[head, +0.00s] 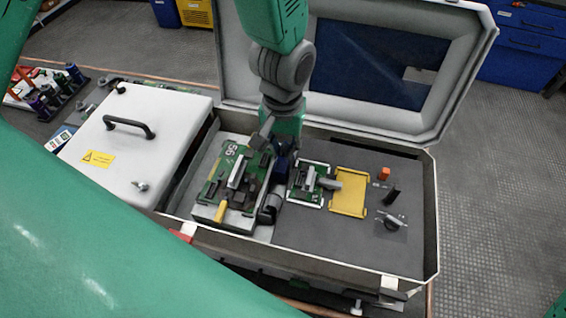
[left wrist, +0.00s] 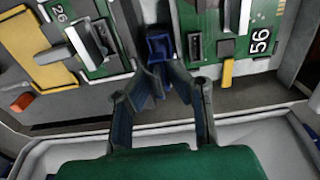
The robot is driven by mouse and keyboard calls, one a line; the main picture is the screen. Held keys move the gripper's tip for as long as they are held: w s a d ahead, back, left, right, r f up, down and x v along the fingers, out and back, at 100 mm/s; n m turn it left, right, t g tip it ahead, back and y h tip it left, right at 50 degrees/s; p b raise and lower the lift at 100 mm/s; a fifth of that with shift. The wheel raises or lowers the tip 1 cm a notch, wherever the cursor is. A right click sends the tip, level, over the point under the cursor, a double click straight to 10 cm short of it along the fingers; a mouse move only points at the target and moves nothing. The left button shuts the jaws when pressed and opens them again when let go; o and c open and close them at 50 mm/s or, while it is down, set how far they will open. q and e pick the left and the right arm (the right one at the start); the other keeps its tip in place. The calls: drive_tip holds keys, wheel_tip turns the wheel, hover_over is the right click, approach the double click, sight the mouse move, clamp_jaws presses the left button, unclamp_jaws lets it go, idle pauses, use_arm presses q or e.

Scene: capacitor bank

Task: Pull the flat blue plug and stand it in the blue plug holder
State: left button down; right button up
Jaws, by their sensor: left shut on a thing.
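My left gripper (head: 283,165) reaches down from the top into the open case, between the two green boards. In the left wrist view its two fingers (left wrist: 164,76) close together at the tips on a dark blue piece, which I take for the flat blue plug (left wrist: 160,48). The blue also shows in the head view (head: 284,146), just under the wrist. The fingers hide part of it, and I cannot tell the blue plug holder apart from it or whether the plug is clear of the surface. My right gripper is not in view.
A green board marked 56 (head: 213,188) lies left of the gripper, a smaller board (head: 306,196) right of it. A yellow frame (head: 350,192), an orange block (head: 384,174) and a black post (head: 392,194) stand further right. The raised lid (head: 455,55) is behind; a white box (head: 150,160) is left.

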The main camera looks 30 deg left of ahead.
sight(281, 165)
use_arm(q)
drive_tip(key=shift+f, duration=0.25)
drive_tip(key=shift+f+b, duration=0.5)
drive_tip(key=shift+f, duration=0.25)
drive_tip(key=shift+f, duration=0.15)
drive_tip(key=shift+a, duration=0.1)
idle(0.3)
drive_tip(key=shift+f, duration=0.85)
idle(0.6)
drive_tip(key=c, duration=1.5)
unclamp_jaws()
drive_tip(key=shift+c, duration=0.2)
drive_tip(key=shift+o, duration=0.4)
drive_tip(key=shift+a, duration=0.1)
